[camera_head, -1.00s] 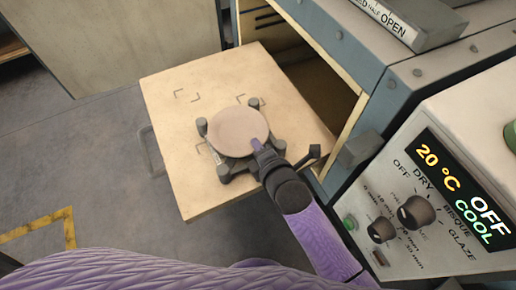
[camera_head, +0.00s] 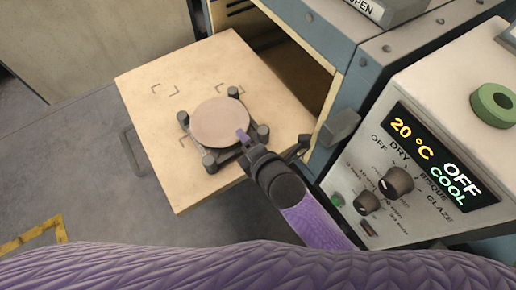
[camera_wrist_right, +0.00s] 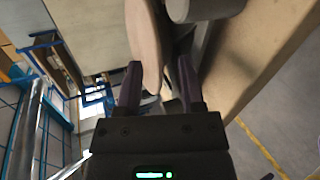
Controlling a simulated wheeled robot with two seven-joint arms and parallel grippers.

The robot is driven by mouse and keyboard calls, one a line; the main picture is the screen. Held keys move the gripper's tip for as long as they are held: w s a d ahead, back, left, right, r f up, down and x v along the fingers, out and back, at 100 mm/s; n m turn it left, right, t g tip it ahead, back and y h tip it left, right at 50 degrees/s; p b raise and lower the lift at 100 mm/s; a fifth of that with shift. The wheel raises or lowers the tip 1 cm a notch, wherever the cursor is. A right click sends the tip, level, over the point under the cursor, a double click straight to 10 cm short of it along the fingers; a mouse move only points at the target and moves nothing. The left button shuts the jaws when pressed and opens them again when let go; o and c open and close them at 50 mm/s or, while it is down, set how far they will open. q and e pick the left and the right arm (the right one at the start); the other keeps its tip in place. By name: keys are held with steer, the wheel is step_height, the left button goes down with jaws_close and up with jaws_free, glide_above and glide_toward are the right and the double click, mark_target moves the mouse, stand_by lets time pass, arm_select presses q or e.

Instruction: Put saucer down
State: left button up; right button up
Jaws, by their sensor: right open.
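The saucer (camera_head: 220,122) is a flat, round, pinkish-beige disc. It appears to rest on a dark stand with corner posts (camera_head: 263,133), on a pale wooden board. My right gripper (camera_head: 243,137) is at the saucer's lower-right edge in the head view. In the right wrist view its two purple fingers (camera_wrist_right: 160,78) are apart, with the edge of the saucer (camera_wrist_right: 143,45) at or between their tips. Whether either finger touches the saucer I cannot tell. The saucer hides the middle of the stand. My left gripper is not in view.
The pale board (camera_head: 150,70) has corner marks and bare room at its upper left. The open dryer cabinet (camera_head: 300,75) is behind it. A control panel (camera_head: 420,175) with knobs and a green ring (camera_head: 495,104) stands at the right, close to my right arm.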

steer(key=s+d+r+m+t+h+p, duration=0.1)
steer(key=s+d+r+m+p, duration=0.2)
steer(key=s+d+r+m, duration=0.3)
steer(key=s+d+f+m+g+h, duration=0.2)
steer(key=d+f+m, duration=0.25)
steer(key=f, duration=0.35)
steer(key=s+d+f+m+g+h, duration=0.25)
steer(key=f+m, duration=0.35)
steer(key=f, duration=0.3)
steer(key=s+d+f+m+g, duration=0.2)
steer(key=s+f, duration=0.2)
steer(key=s, duration=0.3)
steer(key=s+d+f+m+g+h, duration=0.1)
steer(key=s+d+f+m+g, duration=0.2)
steer(key=s, duration=0.5)
steer(key=s+d+f+m+g, duration=0.2)
steer(key=s+d+f, duration=0.1)
steer(key=s+f, duration=0.2)
steer(key=shift+s+h, duration=0.35)
steer(key=shift+s, duration=0.8)
steer(key=shift+f, duration=0.1)
